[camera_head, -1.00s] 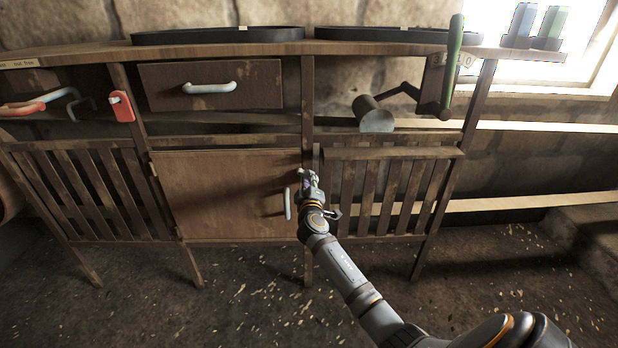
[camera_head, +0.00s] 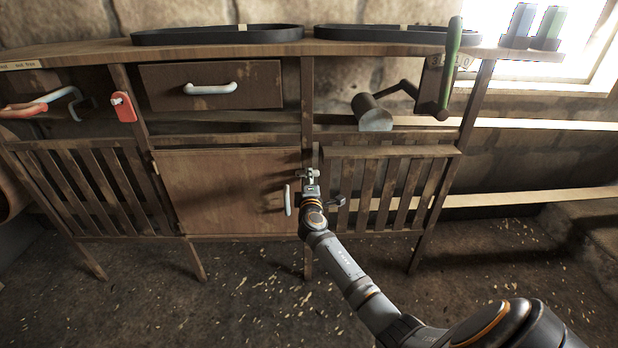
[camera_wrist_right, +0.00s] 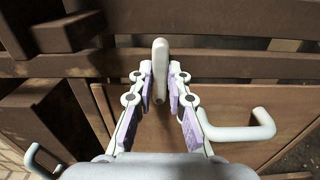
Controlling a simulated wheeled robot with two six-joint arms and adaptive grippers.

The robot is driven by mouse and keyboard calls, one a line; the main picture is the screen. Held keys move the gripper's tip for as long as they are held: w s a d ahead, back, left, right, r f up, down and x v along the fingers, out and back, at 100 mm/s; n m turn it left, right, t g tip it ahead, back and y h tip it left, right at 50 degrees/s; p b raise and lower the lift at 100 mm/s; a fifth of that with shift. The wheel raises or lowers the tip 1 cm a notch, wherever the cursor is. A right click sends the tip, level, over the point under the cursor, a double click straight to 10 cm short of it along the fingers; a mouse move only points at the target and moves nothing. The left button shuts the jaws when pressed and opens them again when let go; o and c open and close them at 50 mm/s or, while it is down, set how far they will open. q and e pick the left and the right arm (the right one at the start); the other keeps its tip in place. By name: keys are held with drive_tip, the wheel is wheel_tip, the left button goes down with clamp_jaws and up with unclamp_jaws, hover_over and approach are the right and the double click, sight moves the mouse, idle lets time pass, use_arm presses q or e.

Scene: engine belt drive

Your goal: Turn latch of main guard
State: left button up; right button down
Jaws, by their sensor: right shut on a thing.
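The main guard looks to be the brown wooden door (camera_head: 225,190) in the middle of the bench front. It is closed and has a pale vertical handle (camera_head: 288,200). A pale, rounded latch bar (camera_wrist_right: 160,60) stands lengthwise between my right fingers in the right wrist view. My right gripper (camera_head: 312,180) is at the post by the door's right edge, just right of the handle. In the wrist view the right gripper (camera_wrist_right: 160,80) is shut on the latch. In the head view the gripper partly hides the latch. My left gripper is not in view.
Slatted panels (camera_head: 385,190) flank the door. Above are a drawer (camera_head: 211,86), a crank with a cylinder (camera_head: 374,113), a green-handled lever (camera_head: 452,65) and a red tag (camera_head: 123,107). Two black belts (camera_head: 218,34) lie on top. The floor in front is clear.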

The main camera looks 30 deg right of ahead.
drive_tip(key=shift+f, duration=0.1)
drive_tip(key=c, duration=1.3)
unclamp_jaws()
drive_tip(key=v, duration=1.2)
